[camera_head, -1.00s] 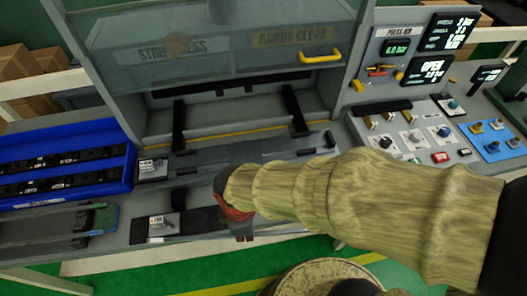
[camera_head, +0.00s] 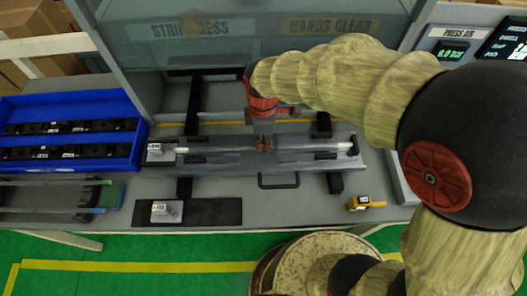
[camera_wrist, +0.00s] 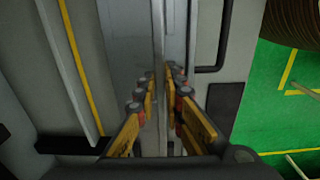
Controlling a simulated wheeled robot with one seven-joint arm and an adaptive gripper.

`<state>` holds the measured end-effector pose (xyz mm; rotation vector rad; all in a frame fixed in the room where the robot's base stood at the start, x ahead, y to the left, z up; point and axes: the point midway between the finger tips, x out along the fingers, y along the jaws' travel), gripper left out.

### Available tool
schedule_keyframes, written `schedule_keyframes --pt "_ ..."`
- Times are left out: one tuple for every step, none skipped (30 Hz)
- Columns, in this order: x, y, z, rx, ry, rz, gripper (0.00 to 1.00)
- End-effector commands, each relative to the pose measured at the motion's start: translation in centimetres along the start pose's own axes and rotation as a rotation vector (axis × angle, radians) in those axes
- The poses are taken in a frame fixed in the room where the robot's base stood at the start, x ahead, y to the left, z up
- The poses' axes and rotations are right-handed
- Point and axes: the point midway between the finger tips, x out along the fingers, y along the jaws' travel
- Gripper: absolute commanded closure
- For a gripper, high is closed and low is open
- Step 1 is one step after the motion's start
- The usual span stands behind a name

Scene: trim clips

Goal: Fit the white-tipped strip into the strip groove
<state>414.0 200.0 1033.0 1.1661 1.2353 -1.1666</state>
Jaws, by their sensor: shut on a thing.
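My gripper (camera_head: 263,145) points down over the grey fixture plate (camera_head: 225,170) and is shut on the thin pale strip. In the wrist view, the strip (camera_wrist: 158,45) runs lengthwise between my yellow finger pads (camera_wrist: 160,115). In the head view, the strip's white tip (camera_head: 182,150) lies at the left, next to a small grey labelled block (camera_head: 160,152). The strip runs along the plate toward a black end piece (camera_head: 354,146) at the right. I cannot tell whether the strip sits in the groove or just above it.
A blue tray (camera_head: 70,165) of black clips stands at the left, with a rack (camera_head: 50,199) in front of it. A black mat (camera_head: 215,212) holds another grey block (camera_head: 165,211). A yellow device (camera_head: 362,203) lies front right. The press hood (camera_head: 260,45) overhangs the back.

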Motion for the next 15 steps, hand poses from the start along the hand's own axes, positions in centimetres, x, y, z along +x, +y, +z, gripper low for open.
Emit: schedule_keyframes --pt "0.6 0.0 0.0 0.0 0.0 -0.001 1.0" --pt "0.8 0.0 0.0 0.0 0.0 -0.001 1.0" --pt "1.1 0.0 0.0 0.0 0.0 0.0 1.0" --pt "1.4 0.0 0.0 0.0 0.0 0.0 1.0" --pt "1.6 0.0 0.0 0.0 0.0 0.0 1.0" --pt "2.2 0.0 0.0 0.0 0.0 -0.001 1.0" --pt "2.6 -0.1 0.0 0.0 -0.001 -0.002 1.0" --pt "3.1 -0.1 0.0 0.0 -0.001 -0.002 1.0" --pt "3.8 -0.1 0.0 0.0 -0.001 -0.001 1.0" --pt "4.3 -0.1 0.0 0.0 -0.001 -0.002 1.0" --pt "4.8 -0.1 0.0 0.0 -0.001 -0.002 1.0" --pt "5.3 -0.1 0.0 0.0 -0.001 -0.002 1.0" --pt "5.6 -0.1 0.0 0.0 0.0 -0.001 1.0" --pt "5.7 0.0 0.0 0.0 0.0 0.0 1.0" --pt "5.8 0.0 0.0 0.0 0.0 0.0 1.0"
